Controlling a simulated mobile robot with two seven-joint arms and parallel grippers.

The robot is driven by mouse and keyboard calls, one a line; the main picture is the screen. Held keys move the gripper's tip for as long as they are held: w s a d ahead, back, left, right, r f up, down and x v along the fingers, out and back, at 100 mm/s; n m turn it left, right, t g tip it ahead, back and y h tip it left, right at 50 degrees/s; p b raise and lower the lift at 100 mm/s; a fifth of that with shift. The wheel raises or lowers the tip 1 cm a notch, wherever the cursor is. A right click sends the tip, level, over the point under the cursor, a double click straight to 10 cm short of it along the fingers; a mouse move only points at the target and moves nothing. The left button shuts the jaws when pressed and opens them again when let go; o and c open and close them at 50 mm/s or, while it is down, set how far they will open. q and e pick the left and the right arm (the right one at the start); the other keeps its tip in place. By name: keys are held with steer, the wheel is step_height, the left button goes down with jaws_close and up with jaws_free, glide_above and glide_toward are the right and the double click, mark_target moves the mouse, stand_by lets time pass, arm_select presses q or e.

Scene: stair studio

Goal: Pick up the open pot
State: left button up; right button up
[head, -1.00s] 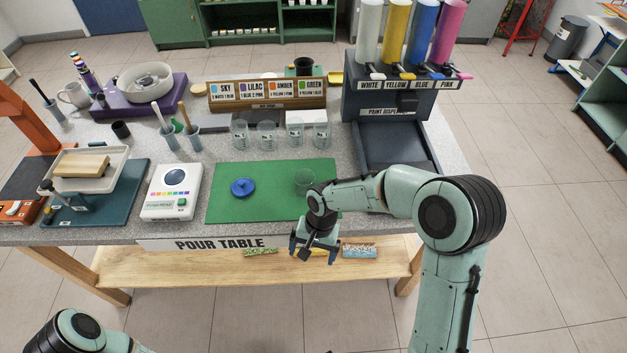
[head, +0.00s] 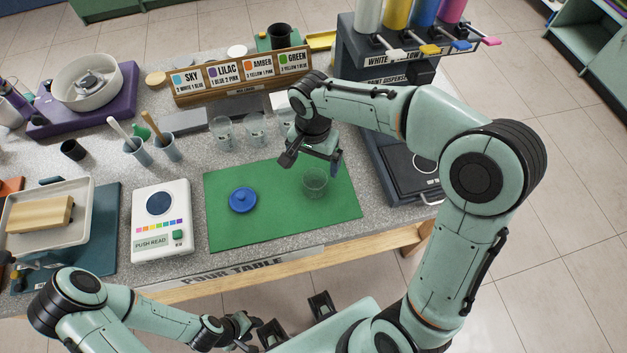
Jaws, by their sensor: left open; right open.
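A clear, open-topped pot (head: 315,183) stands upright on the right part of the green mat (head: 265,228). A round blue lid-like piece with a knob (head: 243,200) lies on the mat to its left. My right gripper (head: 313,163) is open and empty, pointing down just above and behind the clear pot, with its fingers spread to either side. It does not appear to touch the pot. My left gripper (head: 246,328) is low at the front, off the table, away from the pot. It is open and small in view.
Clear cups (head: 256,130) stand in a row behind the mat, partly hidden by my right arm. A paint dispenser (head: 378,75) rises at the right. A white colour reader (head: 160,222) sits left of the mat. The mat's front is clear.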

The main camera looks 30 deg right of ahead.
glide_above(316, 186)
steer(key=f, duration=0.4)
steer(key=shift+w+a+f, duration=0.2)
steer(key=f, duration=0.5)
steer(key=shift+s+d, duration=0.1)
steer(key=shift+s, duration=0.15)
steer(key=shift+c, duration=0.3)
steer(key=shift+r, duration=0.1)
steer(key=c, duration=1.2)
